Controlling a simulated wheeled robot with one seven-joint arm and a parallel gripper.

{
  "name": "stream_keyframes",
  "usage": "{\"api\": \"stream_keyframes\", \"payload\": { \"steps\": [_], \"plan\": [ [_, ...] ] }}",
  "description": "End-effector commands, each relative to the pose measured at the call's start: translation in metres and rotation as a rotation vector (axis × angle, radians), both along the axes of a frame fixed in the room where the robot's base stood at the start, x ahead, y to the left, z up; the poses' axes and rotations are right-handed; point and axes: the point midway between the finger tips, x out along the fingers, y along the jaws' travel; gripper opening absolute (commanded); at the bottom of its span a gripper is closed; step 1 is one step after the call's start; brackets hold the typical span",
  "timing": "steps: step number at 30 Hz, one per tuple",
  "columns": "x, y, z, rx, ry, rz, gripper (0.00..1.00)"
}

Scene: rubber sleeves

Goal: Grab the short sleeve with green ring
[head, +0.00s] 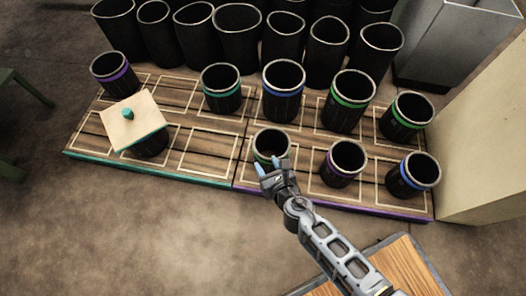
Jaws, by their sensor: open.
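Several black sleeves with coloured rings stand on a low wooden platform (200,158). A short sleeve (262,143) stands in the front row, left of centre; its ring looks greenish but is partly covered by my gripper. My gripper (272,169) is open at this sleeve's near side, its blue-tipped fingers overlapping the lower wall; I cannot tell if they touch it. Another green-ringed sleeve (404,119) stands at the back right. A taller green-ringed sleeve (346,102) is to its left.
Near my gripper stand a purple-ringed sleeve (342,164) and a blue-ringed one (410,176). Behind are blue-ringed (283,106) and teal-ringed (221,97) sleeves. A wooden lid (145,128) covers one at left. A pale block (485,140) bounds the right.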

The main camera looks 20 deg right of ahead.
Motion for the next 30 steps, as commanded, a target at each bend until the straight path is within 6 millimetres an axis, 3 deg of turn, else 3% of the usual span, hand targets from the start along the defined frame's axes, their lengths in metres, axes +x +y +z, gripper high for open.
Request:
{"api": "stream_keyframes", "payload": {
  "steps": [18, 28, 30],
  "plan": [
    [0.062, -0.003, -0.036, -0.008, -0.002, 0.003, 0.49],
    [0.068, -0.003, -0.037, -0.007, 0.000, 0.003, 0.49],
    [0.068, -0.003, -0.037, -0.007, 0.000, 0.003, 0.44]
  ]
}}
